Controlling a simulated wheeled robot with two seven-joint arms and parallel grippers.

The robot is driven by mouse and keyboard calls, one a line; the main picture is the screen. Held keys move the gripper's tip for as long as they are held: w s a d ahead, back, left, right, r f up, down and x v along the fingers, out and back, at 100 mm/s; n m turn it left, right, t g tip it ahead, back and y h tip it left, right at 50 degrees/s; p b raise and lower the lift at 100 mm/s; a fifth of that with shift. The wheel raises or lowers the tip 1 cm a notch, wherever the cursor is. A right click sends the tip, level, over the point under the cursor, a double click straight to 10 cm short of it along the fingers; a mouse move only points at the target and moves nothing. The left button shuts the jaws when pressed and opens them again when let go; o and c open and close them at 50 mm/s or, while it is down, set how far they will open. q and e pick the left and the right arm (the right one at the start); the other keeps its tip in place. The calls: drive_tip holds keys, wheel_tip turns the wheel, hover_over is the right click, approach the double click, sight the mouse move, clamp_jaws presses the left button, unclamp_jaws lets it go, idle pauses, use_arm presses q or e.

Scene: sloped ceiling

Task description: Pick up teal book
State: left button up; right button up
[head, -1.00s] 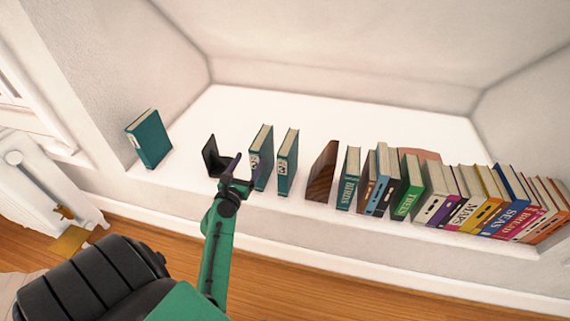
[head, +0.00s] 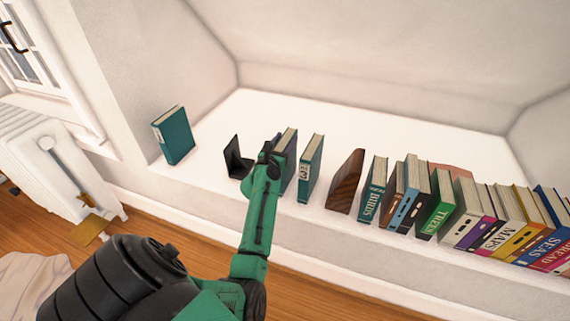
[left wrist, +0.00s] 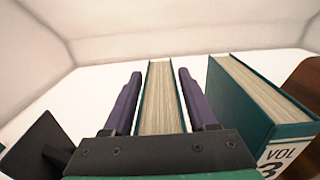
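A teal book (head: 290,150) stands upright on the white ledge, partly hidden by my left gripper (head: 271,150) in the head view. In the left wrist view this book (left wrist: 160,105) stands between the two purple fingers of the left gripper (left wrist: 158,100), which are open, one on each side of it. Contact cannot be told. A second teal book (head: 311,168) stands just to its right, and its spine (left wrist: 285,155) reads VOL 3. My right gripper is not in view.
A black bookend (head: 234,160) stands just left of the gripper. A brown wooden bookend (head: 345,180) is to the right, followed by a teal BIRDS book (head: 371,195) and a row of several coloured books. The ledge (head: 300,112) behind is clear. A radiator (head: 60,170) is at left.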

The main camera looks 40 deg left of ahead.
use_arm(q)
clamp_jaws()
drive_tip(key=shift+f, duration=0.1)
idle(1.0)
drive_tip(key=shift+r, duration=0.2)
